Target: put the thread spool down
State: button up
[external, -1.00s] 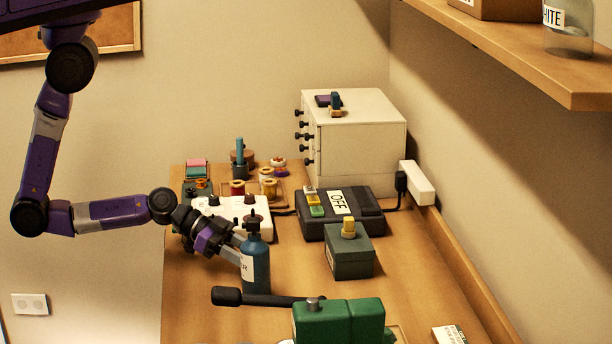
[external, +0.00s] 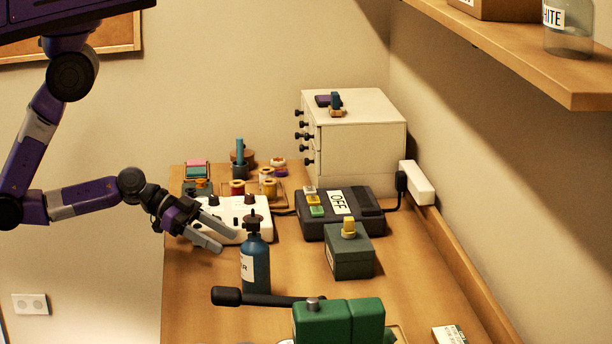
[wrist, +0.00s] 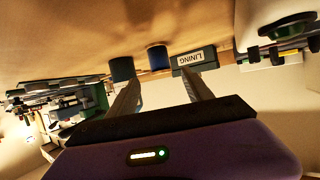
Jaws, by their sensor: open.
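My gripper (external: 228,241) is open and empty, low over the table's left side in the external view, just left of the blue-grey labelled bottle (external: 255,265). Its two fingers also show in the wrist view (wrist: 161,82). Beyond the fingertips there stand a dark teal cylinder (wrist: 122,69) and a smaller blue cylinder (wrist: 158,58), apart from the fingers. The blue one may be the thread spool; I cannot tell for sure. No such blue spool shows in the external view, where the bottle may hide it. Red (external: 237,187) and yellow (external: 269,187) spools stand at the back.
A box labelled LINING (wrist: 194,60) stands beyond the blue cylinder. A dark green box (external: 349,257) with a yellow knob, a black OFF unit (external: 365,222) and a white device (external: 262,229) surround the area. A green machine (external: 338,322) with a black handle is in front.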

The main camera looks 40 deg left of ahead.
jog(key=shift+v, duration=1.4)
jog(key=shift+w+n, duration=0.15)
jog(key=shift+n, duration=0.15)
jog(key=w+t, duration=0.1)
jog(key=w+n, duration=0.1)
jog(key=w+a+r+n+t, duration=0.1)
jog(key=shift+w+a+t+y, duration=0.1)
jog(key=shift+w+t+y, duration=0.15)
jog(key=shift+t+y, duration=0.05)
jog(key=w+a+n+t+y, duration=0.1)
jog(key=a+n, duration=0.1)
jog(key=a, duration=0.1)
jog(key=w+a+r+n+t+y, duration=0.1)
jog(key=a+t, duration=0.1)
jog(key=a, duration=0.1)
jog(key=w+a+n+t+y, duration=0.1)
jog(key=a+n+t, duration=0.1)
jog(key=a, duration=0.1)
jog(key=shift+w+a+r+n+y, duration=0.1)
jog(key=shift+r+n+y, duration=0.05)
jog(key=shift+n+y, duration=0.2)
jog(key=s+a+r+n+t+y, duration=0.2)
jog(key=s+a+n+t+y, duration=0.1)
jog(key=s+a+n+y, duration=0.3)
jog(key=s+a+y, duration=0.2)
jog(key=s+a, duration=0.2)
jog(key=a, duration=0.2)
jog(key=shift+a, duration=0.2)
